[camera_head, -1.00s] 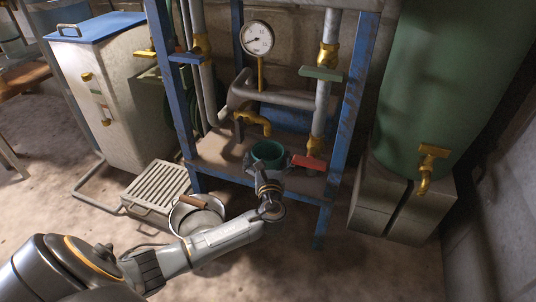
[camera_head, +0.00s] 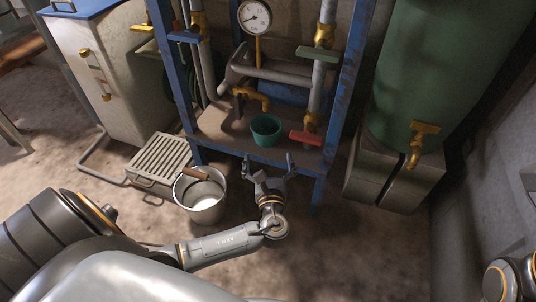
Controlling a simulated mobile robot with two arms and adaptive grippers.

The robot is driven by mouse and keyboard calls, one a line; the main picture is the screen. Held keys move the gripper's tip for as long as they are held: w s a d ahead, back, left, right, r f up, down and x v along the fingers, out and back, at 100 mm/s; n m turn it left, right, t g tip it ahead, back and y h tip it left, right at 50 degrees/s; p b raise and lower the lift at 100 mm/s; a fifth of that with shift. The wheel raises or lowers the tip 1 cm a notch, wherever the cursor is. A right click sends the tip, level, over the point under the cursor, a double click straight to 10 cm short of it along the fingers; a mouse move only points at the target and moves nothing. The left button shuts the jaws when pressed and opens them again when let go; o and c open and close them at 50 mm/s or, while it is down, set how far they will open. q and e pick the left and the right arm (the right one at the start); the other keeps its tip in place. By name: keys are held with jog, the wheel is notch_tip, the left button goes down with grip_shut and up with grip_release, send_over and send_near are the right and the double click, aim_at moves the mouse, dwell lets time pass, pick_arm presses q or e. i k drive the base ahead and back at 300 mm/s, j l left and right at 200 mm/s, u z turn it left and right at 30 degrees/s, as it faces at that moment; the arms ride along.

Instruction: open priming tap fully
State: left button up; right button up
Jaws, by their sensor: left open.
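A brass tap (camera_head: 252,97) with a downturned spout shows on the pipework inside the blue frame. Valves with a red lever (camera_head: 305,138), a green lever (camera_head: 317,53) and a blue lever (camera_head: 184,37) sit on the pipes. I cannot tell from labels which is the priming tap. A teal cup (camera_head: 266,131) stands upright on the shelf, near the brass spout. My left gripper (camera_head: 269,160) is open and empty, just in front of the shelf edge and apart from the cup. My right gripper is not in view.
A pressure gauge (camera_head: 255,17) stands above the pipes. A metal bucket (camera_head: 202,199) and a slatted crate (camera_head: 158,158) are on the floor at left. A green tank (camera_head: 420,75) with a brass tap (camera_head: 421,139) stands at right. The floor right of my left gripper is clear.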

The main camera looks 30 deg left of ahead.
aim_at(240, 102)
jog(key=u, duration=1.25)
